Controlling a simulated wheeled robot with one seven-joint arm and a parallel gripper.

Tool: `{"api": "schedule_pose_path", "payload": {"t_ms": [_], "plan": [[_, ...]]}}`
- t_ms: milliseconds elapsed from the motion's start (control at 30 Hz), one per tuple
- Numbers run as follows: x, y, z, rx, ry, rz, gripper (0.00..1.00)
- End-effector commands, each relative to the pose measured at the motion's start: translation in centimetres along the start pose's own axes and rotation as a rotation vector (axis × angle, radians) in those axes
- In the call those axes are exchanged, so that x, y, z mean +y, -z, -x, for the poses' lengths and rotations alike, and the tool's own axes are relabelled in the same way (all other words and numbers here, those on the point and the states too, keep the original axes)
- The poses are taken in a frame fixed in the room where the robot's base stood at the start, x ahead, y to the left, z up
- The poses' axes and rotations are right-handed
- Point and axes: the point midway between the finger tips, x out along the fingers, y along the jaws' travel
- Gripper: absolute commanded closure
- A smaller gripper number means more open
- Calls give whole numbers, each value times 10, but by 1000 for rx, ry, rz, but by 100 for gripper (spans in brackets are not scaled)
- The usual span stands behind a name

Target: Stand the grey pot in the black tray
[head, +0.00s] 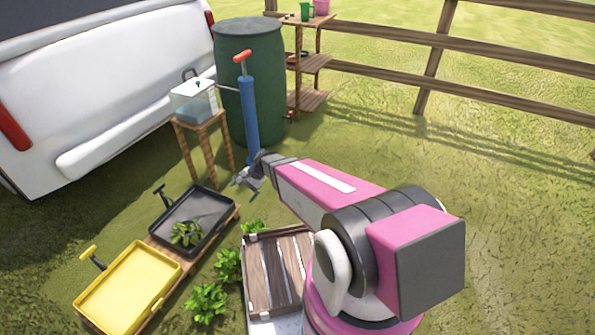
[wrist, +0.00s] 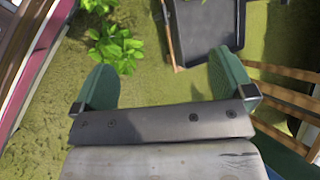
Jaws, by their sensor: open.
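The black tray (head: 205,208) lies on a low wooden board left of centre in the head view. A small leafy plant (head: 187,234) shows inside its near part; I cannot tell whether a pot is under the leaves. Part of a dark tray (wrist: 207,25) also shows at the top of the wrist view. I cannot make out a grey pot in either view. My gripper (head: 247,179) is in the air to the right of the black tray. In the wrist view its two green fingers (wrist: 165,85) are wide apart, with only grass visible between them.
A yellow tray (head: 127,287) lies nearer on the left. Leafy plants (head: 206,303) stand on the grass beside a wooden crate (head: 272,272). A blue pump (head: 249,115), a green barrel (head: 262,60) and a wooden stand with a clear tank (head: 194,103) are behind.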

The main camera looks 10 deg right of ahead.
Motion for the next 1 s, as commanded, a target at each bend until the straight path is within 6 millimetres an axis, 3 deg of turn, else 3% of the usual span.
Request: {"api": "schedule_pose_path", "payload": {"t_ms": [33,200,400,600,1000], "plan": [[16,-13,37,46,-48,78,0],[64,-27,130,171,-259,332,0],[111,-42,214,255,-489,529,0],[129,-46,246,279,-594,600,0],[130,-45,247,279,-600,604,0]]}}
